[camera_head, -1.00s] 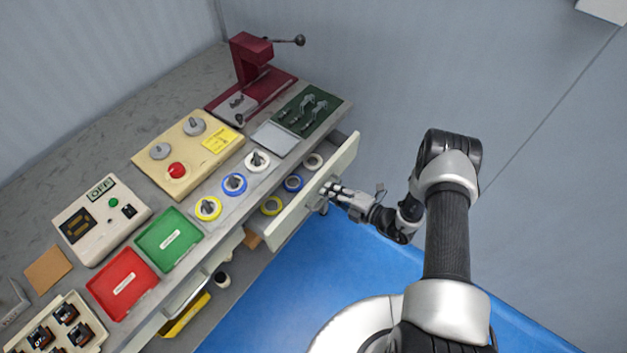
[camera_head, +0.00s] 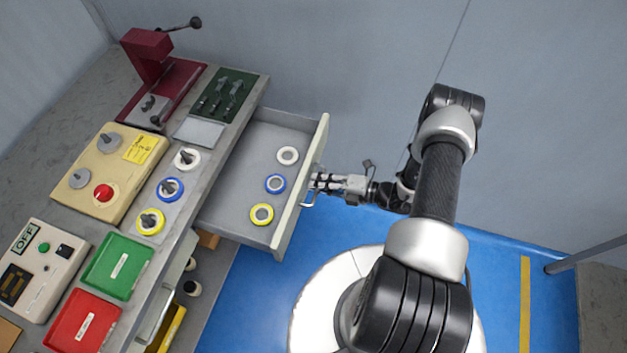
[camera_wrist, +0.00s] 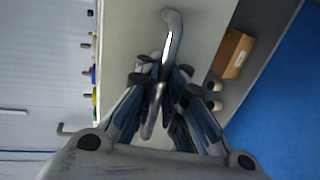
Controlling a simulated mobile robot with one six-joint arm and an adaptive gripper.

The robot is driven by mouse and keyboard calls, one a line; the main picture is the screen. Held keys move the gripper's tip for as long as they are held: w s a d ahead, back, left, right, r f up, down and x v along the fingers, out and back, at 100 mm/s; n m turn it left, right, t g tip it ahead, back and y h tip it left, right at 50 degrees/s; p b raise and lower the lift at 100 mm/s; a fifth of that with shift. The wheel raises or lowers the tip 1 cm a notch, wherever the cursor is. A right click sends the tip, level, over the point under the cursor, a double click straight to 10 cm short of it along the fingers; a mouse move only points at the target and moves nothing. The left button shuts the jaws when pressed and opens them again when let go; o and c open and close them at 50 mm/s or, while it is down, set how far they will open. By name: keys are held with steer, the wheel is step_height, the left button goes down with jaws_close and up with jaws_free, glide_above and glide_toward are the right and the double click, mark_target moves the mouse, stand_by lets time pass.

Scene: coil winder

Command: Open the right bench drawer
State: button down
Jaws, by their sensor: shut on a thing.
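The right bench drawer (camera_head: 235,196) is pulled well out from the bench in the head view. Inside it lie a white ring (camera_head: 288,155), a blue ring (camera_head: 275,183) and a yellow ring (camera_head: 262,214). My gripper (camera_head: 314,183) is at the outer side of the drawer front (camera_head: 302,190). In the wrist view my gripper (camera_wrist: 162,88) is shut on the curved metal drawer handle (camera_wrist: 172,30), with the fingers on both sides of it. The fingers partly hide the handle.
On the bench top stand a dark red press (camera_head: 155,75), a beige panel with a red button (camera_head: 112,165), a green tray (camera_head: 118,265) and a red tray (camera_head: 84,320). Below is an open shelf with a brown box (camera_wrist: 232,54). Blue floor (camera_head: 245,290) lies in front.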

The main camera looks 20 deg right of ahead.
steer(key=shift+r, duration=0.15)
steer(key=c, duration=2)
jaws_free()
steer(key=v, duration=1.2)
steer(key=shift+d, duration=0.1)
steer(key=a+r+n+g+h, duration=0.2)
steer(key=a+r+n+g, duration=0.25)
steer(key=r+n, duration=0.65)
steer(key=a+r+n+g+h, duration=0.1)
steer(key=a+r+n+g, duration=0.35)
steer(key=r+n, duration=0.65)
steer(key=s+a+r+n+t+h, duration=0.2)
steer(key=s+r+n+h, duration=0.2)
steer(key=s+r+n, duration=0.2)
steer(key=s+a+r+n+t+h, duration=0.2)
steer(key=s+r+n+h, duration=0.3)
steer(key=r+n, duration=0.5)
steer(key=s+n, duration=0.1)
steer(key=n, duration=0.4)
steer(key=shift+s+a+r+n, duration=0.25)
steer(key=shift+s+r+n, duration=0.05)
steer(key=shift+s+r, duration=0.1)
